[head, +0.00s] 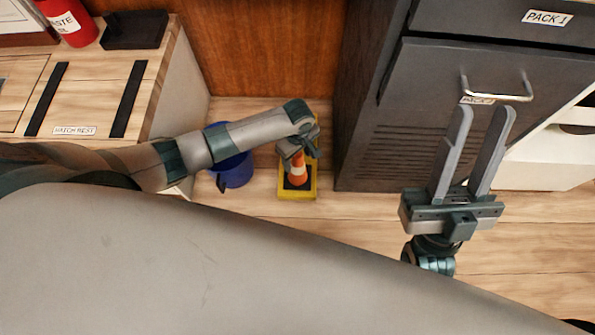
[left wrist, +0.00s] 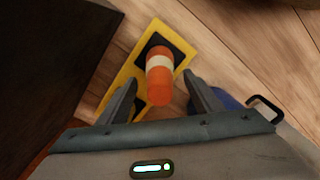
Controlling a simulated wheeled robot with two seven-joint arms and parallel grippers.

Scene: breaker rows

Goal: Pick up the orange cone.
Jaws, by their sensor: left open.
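The orange cone (head: 297,171) has a white band and stands on a yellow base with a black square on the floor. In the left wrist view the cone (left wrist: 159,75) shows between and beyond the fingertips. My left gripper (left wrist: 161,85) is open, with one finger on either side of the cone's line and nothing held. In the head view my left gripper (head: 291,152) is above the cone and hides part of it. My right gripper (head: 487,110) is open and empty, far to the right in front of the dark cabinet.
A blue bucket (head: 232,170) stands just left of the cone's yellow base (head: 297,193). A dark cabinet (head: 360,150) rises close on the right. A wooden bench (head: 120,60) with a red container (head: 68,22) and black tray (head: 135,31) is at the left. Floor (head: 355,218) is clear in front.

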